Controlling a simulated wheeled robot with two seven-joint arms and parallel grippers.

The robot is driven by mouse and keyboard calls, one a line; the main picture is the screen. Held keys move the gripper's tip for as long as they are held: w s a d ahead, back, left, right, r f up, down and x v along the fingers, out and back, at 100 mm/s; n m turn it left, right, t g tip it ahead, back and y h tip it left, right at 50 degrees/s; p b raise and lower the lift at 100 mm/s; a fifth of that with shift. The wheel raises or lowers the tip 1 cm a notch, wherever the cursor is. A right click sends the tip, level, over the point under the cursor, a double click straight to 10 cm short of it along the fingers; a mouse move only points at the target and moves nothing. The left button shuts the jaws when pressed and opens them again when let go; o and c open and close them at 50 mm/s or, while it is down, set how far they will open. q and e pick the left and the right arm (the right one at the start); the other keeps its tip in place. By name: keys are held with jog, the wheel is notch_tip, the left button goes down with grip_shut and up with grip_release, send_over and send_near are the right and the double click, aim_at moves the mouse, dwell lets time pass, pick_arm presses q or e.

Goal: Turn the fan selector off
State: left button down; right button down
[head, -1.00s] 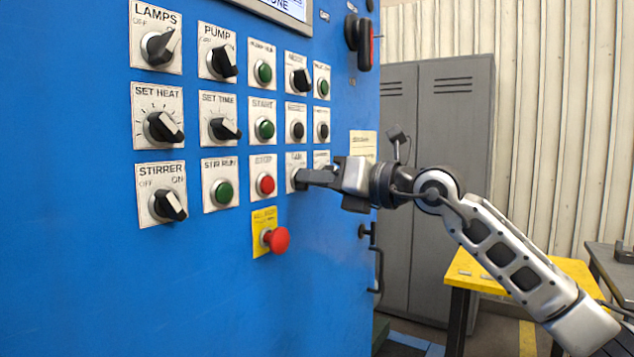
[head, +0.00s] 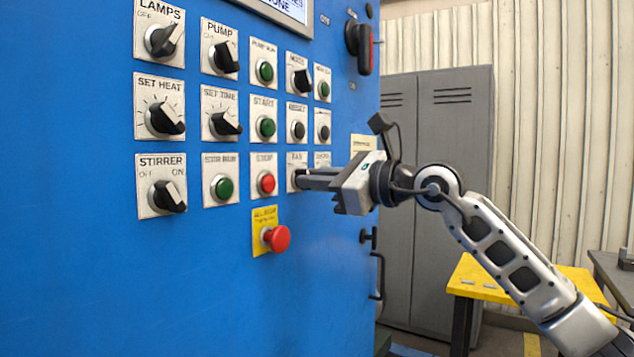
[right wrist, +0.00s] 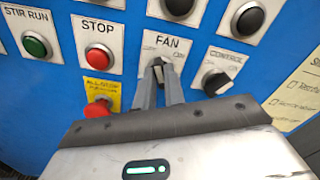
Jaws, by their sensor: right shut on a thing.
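The fan selector (right wrist: 157,66) is a dark knob on a white plate marked FAN, in the right wrist view. Its plate (head: 296,158) also shows in the head view, in the panel's lower row, right of the red stop button. My right gripper (right wrist: 162,82) is shut on the fan selector, with a finger on either side of the knob. In the head view the right gripper (head: 303,179) reaches the panel from the right and hides most of the knob. The fingers cover part of the plate, and the knob's exact setting is hard to read. My left gripper is not in view.
The control selector (right wrist: 215,82) sits close right of the fan plate. The red stop button (right wrist: 99,57) is to its left. The red all-stop mushroom button (head: 277,239) sticks out below. A yellow table (head: 480,275) and grey lockers (head: 440,130) stand right of the blue cabinet.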

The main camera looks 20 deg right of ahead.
jog(key=shift+n, duration=0.6)
jog(key=c, duration=1.5)
grip_release()
jog(key=shift+s, duration=0.1)
